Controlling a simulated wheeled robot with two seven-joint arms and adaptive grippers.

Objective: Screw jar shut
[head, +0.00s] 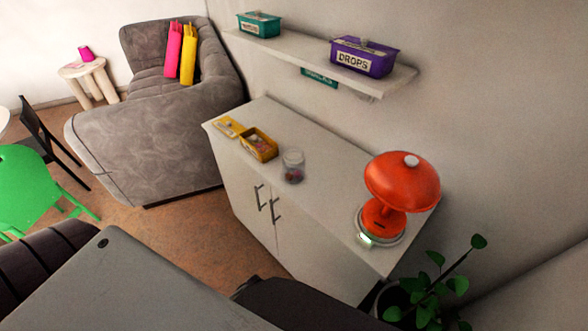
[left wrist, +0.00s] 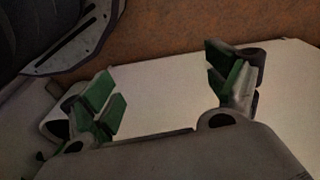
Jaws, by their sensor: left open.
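A small clear glass jar (head: 293,166) stands upright on top of the white cabinet (head: 325,184), with some small dark and coloured bits low inside. I cannot make out a lid on it at this size. My left gripper (left wrist: 165,86) shows in the left wrist view with its green-padded fingers wide apart and nothing between them. A plain pale surface lies behind the fingers, with brown floor beyond. The jar does not show in that view. Neither gripper shows in the head view, and my right gripper is in no view.
On the cabinet, a yellow box (head: 260,145) and a yellow flat piece (head: 229,127) lie left of the jar; a red lamp-like thing (head: 402,182) stands right on a scale (head: 380,233). A shelf (head: 300,57) hangs above. A plant (head: 432,290) is at the cabinet's right.

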